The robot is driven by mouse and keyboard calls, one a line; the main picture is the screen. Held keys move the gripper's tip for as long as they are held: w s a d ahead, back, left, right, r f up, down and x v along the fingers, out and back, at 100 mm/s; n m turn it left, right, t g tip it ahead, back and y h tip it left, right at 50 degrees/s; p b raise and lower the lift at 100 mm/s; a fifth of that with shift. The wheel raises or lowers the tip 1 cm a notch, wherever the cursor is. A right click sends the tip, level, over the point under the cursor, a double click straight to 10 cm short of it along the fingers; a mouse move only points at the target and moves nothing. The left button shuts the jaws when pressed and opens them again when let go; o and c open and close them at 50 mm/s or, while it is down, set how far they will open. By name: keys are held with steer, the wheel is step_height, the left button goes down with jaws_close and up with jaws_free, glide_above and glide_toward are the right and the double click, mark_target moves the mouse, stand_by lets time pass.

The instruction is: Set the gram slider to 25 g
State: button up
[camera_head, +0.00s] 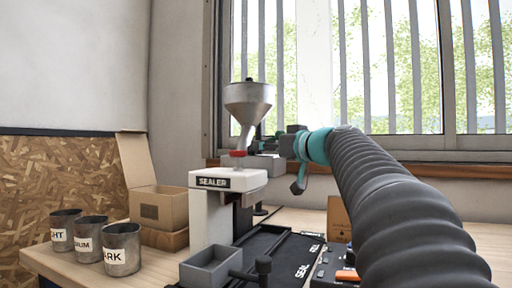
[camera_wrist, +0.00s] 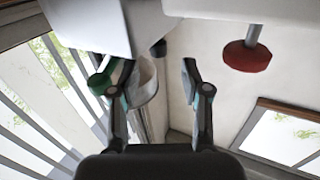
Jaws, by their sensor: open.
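No part that I can clearly read as the gram slider shows; I cannot tell where its scale is. The white machine labelled SEALER (camera_head: 228,180) stands at the middle of the bench, with a metal funnel (camera_head: 249,95) above it. My gripper (camera_wrist: 154,78) is open, its fingers spread apart. In the head view my arm comes in from the right and its end is beside the funnel's stem, partly hidden. In the wrist view a red round knob (camera_wrist: 245,57) on a grey stem hangs under a white housing, right of the fingers and apart from them.
Three labelled metal cups (camera_head: 122,249) stand at the left, before an open cardboard box (camera_head: 160,207). A dark tray (camera_head: 212,266) is at the front. A control panel (camera_head: 330,268) with an orange part lies right of it, partly behind my arm. A barred window is behind.

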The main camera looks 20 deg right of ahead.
steer(key=v, duration=0.5)
steer(key=shift+s+d, duration=0.1)
steer(key=shift+s, duration=0.2)
